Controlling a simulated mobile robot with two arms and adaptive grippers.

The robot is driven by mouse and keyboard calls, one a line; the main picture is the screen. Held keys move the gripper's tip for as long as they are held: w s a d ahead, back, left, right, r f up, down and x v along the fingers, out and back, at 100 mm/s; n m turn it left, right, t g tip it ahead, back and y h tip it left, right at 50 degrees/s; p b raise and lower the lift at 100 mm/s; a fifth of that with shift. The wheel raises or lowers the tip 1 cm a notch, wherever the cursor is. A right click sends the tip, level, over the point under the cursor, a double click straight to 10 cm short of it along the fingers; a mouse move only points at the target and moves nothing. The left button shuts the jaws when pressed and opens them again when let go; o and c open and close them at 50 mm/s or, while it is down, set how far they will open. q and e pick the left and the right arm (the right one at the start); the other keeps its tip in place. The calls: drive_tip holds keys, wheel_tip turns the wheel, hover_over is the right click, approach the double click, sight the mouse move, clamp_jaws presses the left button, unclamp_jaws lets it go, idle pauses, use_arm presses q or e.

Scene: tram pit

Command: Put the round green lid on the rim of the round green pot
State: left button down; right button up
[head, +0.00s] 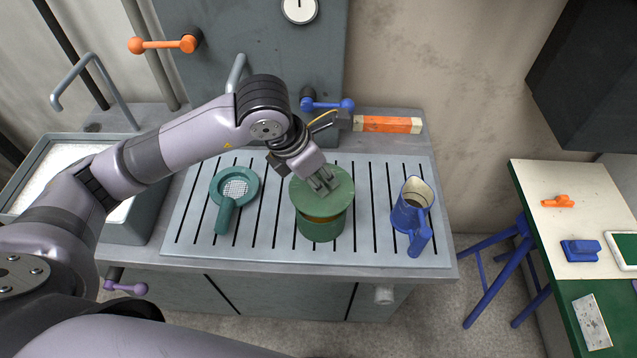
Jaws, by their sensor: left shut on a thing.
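The round green lid (308,201) is at the top of the round green pot (321,228), which stands on the slotted grey worktop. An orange-brown strip shows between the lid's near edge and the pot's rim, so the lid looks tilted or a little raised there. I cannot tell whether its far edge touches the rim. My left gripper (322,184) comes down from above and is shut on the lid near its middle; the fingers hide the part they hold. My right gripper is not in view.
A green strainer (236,189) lies left of the pot, and a blue jug (411,214) stands to its right. The slotted worktop (375,250) is clear in front. A sink (60,150) is at the left; a wall cabinet (590,75) hangs at the right.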

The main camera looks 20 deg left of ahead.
use_arm(q)
drive_tip(key=shift+f, duration=0.35)
wheel_tip(320, 180, down, 2)
drive_tip(key=shift+f+p, duration=0.2)
drive_tip(key=shift+p, duration=0.2)
drive_tip(key=shift+f, duration=0.6)
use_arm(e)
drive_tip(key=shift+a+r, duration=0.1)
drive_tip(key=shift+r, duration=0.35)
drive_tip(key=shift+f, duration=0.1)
use_arm(q)
drive_tip(key=shift+f, duration=0.2)
drive_tip(key=c, duration=1.3)
unclamp_jaws()
drive_tip(key=shift+r, duration=0.1)
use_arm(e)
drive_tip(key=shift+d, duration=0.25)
